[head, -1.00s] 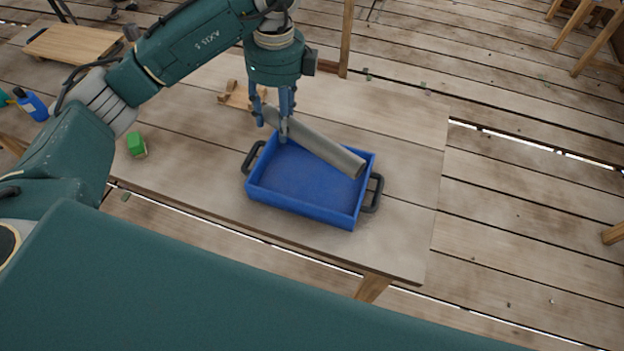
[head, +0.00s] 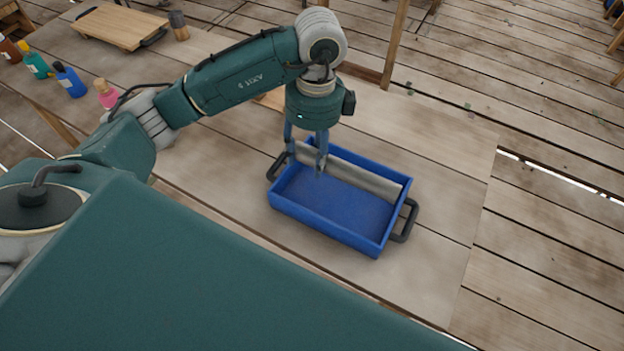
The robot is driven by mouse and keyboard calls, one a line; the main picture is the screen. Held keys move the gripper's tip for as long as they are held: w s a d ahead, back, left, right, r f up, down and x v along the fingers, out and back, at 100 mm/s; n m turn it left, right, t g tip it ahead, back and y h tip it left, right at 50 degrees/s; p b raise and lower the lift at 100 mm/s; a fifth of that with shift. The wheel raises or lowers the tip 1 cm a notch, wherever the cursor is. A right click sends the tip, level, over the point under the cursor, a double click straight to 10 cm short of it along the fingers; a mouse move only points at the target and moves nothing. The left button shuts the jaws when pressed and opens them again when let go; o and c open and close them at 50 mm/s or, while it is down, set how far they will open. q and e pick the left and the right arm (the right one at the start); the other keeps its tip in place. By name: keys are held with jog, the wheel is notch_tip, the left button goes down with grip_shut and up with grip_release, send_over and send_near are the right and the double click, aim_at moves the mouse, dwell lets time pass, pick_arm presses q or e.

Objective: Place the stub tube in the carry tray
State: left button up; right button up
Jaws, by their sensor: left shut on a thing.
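The blue carry tray (head: 325,229) with black handles at both ends stands on the wooden table. The grey stub tube (head: 365,178) lies along the tray's far inner side, within its walls. My left gripper (head: 307,165) reaches down from above at the tube's left end and is shut on it. Its fingers hide part of that end. I cannot tell whether the tube touches the tray floor. My right gripper is not in view.
A wooden board (head: 120,26) with dark handles and a dark cup (head: 178,25) stand at the far left. A blue bottle (head: 69,80), a green bottle (head: 37,62) and a pink bottle (head: 107,94) line the left. The table right of the tray is clear.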

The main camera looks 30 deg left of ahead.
pick_arm(q)
send_over(309, 187)
notch_tip(309, 187, down, 4)
jog(key=shift+f+p, duration=0.1)
jog(key=shift+p, duration=0.2)
notch_tip(309, 187, down, 4)
jog(key=shift+d+r, duration=0.1)
jog(key=shift+r, duration=0.05)
notch_tip(309, 187, down, 2)
jog(key=shift+p, duration=0.35)
jog(key=shift+w, duration=0.1)
jog(key=shift+f, duration=0.3)
jog(key=o, duration=1.1)
jog(key=shift+o, duration=0.2)
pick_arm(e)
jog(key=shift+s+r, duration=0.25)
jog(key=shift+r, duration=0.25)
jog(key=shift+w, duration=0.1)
